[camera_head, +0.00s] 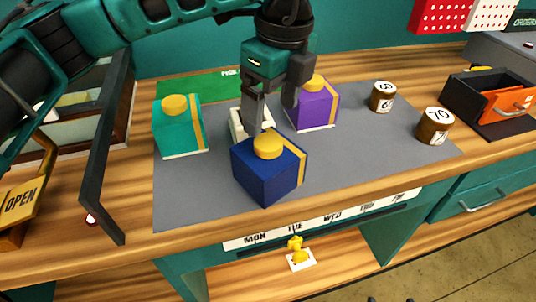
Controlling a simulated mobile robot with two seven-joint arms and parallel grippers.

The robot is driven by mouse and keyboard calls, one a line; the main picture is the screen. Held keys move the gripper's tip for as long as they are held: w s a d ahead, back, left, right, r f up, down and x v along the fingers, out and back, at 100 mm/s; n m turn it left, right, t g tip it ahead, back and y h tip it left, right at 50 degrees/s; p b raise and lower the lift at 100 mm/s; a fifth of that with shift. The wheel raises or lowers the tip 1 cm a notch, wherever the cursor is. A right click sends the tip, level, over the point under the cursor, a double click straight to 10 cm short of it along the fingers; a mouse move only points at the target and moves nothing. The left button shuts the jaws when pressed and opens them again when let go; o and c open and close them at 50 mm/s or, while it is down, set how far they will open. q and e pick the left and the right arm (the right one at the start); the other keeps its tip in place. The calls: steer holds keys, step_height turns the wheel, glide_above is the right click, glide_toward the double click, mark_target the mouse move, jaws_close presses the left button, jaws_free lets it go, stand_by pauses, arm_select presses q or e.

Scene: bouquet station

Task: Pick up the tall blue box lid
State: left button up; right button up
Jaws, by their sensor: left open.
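The tall blue box lid (262,178) has a yellow knob on top and a yellow stripe. It stands upright near the front middle of the grey mat (345,165), and no white base shows under it. My left gripper (273,110) is open, pointing down just behind and above the blue lid. One finger reaches down close behind the yellow knob; whether it touches the lid I cannot tell. A white box part (237,124) shows behind the lid, partly hidden by it and by the finger. My right gripper is not in view.
A teal box (178,132) stands left and a purple box (319,108) behind right, both yellow-knobbed. Two numbered brown cylinders (383,97) (433,127) stand right. An orange-fronted open drawer (500,105) is at far right. A dark upright panel (103,160) edges the left.

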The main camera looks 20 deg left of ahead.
mark_target(269, 141)
arm_select(q)
steer(key=shift+s+a+f+p, duration=0.1)
steer(key=shift+f+p, duration=0.1)
steer(key=shift+f, duration=1.4)
steer(key=shift+s+a+f+p, duration=0.1)
steer(key=shift+f+p, duration=0.05)
steer(key=shift+f, duration=1.4)
steer(key=shift+c, duration=0.3)
steer(key=c, duration=1.4)
